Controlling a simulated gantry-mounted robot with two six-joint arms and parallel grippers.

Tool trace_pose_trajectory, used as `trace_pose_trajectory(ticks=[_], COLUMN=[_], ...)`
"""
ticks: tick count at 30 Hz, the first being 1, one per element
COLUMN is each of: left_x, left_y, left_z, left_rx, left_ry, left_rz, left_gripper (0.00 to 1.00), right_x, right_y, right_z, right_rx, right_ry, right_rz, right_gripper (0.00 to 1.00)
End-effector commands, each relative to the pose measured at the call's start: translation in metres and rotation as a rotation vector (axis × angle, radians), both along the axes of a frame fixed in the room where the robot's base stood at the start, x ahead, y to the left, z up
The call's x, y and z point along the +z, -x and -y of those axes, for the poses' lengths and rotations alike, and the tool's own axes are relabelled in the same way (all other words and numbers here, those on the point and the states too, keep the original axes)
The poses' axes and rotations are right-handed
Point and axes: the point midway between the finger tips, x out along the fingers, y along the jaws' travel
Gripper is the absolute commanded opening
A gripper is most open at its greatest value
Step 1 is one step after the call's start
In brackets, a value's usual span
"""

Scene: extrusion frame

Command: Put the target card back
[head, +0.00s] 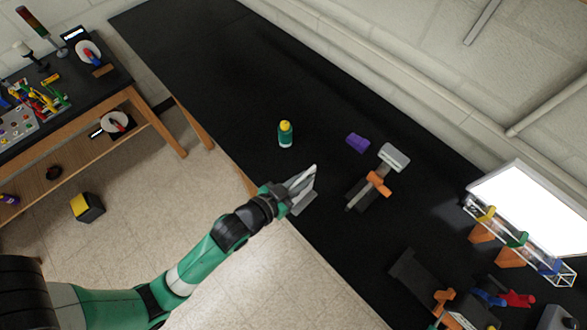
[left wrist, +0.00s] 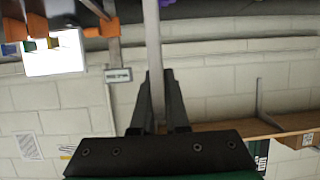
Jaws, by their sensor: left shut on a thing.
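My left gripper (head: 297,193) reaches over the near edge of the black table in the head view. It is shut on a thin, flat light-grey piece, apparently the card (head: 306,178), which sticks out past the fingers and is held in the air. In the left wrist view the card (left wrist: 152,45) shows edge-on between the dark fingers (left wrist: 160,100). Its face and any marking are hidden. My right gripper is not in view.
On the black table (head: 220,60) stand a green bottle with yellow cap (head: 285,135), a purple block (head: 357,142) and a grey-and-orange fixture (head: 375,183). A bright panel (head: 530,210) and several coloured clamps crowd the right. The table's far left is clear.

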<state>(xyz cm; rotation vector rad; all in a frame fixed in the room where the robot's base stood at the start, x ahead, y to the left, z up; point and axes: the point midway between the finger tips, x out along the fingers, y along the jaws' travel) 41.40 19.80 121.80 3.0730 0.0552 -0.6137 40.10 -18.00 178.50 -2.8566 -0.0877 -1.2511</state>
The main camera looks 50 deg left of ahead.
Motion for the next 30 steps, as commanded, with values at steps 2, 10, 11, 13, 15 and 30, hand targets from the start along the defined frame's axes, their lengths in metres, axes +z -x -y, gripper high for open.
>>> trace_pose_trajectory(ticks=[2,10,11,13,15,30], left_x=[-0.008,-0.008,-0.008,-0.007,-0.008,-0.085], left_y=[-0.011,-0.029,-0.029,-0.029,-0.031,-0.078], left_z=[0.004,0.017,0.018,0.018,0.014,-0.091], left_rx=[-0.005,-0.034,-0.034,-0.035,-0.033,-0.029], left_ry=[0.0,0.0,0.0,0.0,-0.001,0.002], left_rz=[0.009,0.005,0.004,0.003,0.002,0.0], left_gripper=[0.0,0.0,0.0,0.0,0.0,0.0], right_x=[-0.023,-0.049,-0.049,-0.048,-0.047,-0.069], right_y=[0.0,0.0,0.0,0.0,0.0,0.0], right_z=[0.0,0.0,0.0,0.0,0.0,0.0], right_rx=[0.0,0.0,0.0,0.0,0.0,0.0], right_ry=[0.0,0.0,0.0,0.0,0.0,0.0], right_rz=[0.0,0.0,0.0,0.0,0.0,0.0], right_gripper=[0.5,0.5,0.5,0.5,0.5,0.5])
